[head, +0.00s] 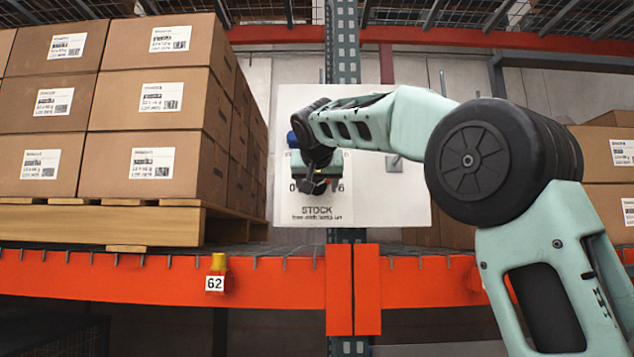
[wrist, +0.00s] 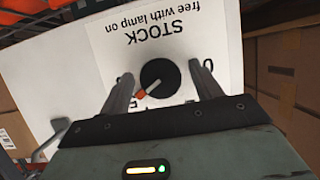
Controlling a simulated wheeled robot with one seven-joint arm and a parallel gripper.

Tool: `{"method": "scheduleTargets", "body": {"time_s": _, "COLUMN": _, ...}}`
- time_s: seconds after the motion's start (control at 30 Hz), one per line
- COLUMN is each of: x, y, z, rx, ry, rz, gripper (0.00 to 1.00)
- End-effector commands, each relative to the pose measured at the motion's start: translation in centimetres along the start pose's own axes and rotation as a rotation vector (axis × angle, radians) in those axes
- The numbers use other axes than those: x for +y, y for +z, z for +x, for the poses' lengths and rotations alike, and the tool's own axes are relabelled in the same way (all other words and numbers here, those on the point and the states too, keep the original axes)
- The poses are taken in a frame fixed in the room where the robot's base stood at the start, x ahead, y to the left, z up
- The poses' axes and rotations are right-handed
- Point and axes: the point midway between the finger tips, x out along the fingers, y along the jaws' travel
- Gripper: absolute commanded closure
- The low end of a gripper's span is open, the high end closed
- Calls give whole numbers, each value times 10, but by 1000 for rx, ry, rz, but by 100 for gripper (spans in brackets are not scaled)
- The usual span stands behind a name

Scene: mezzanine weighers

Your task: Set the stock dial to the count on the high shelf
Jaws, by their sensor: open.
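The stock dial is a round black knob (wrist: 159,79) with an orange-red pointer, on a white STOCK plate (wrist: 105,40). In the wrist view the lettering is upside down and the pointer aims lower left. The plate (head: 318,213) also shows in the head view, with a 0 at left and a 6 at right. My gripper (wrist: 161,70) is open, one finger on each side of the knob; contact cannot be told. In the head view my gripper (head: 318,182) hides most of the dial. Several labelled cartons (head: 145,100) are stacked on a pallet (head: 100,222) on the shelf at left.
An orange beam (head: 120,285) crosses below the plate and carries a 62 tag (head: 215,283) with a yellow-and-red piece above it. A green post (head: 343,50) stands behind the plate. A grey bracket (head: 394,163) sits on the board. More cartons (head: 610,165) stand at right.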

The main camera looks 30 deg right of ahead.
Motion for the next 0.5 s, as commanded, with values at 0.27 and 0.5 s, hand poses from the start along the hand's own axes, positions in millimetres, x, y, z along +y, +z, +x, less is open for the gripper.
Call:
{"method": "scheduleTargets", "body": {"time_s": 0.27, "x": 0, "y": 0, "z": 0, "rx": 0, "ry": 0, "rz": 0, "gripper": 64}}
{"method": "scheduleTargets", "body": {"time_s": 0.5, "x": 0, "y": 0, "z": 0, "rx": 0, "ry": 1, "rz": -3, "gripper": 80}}
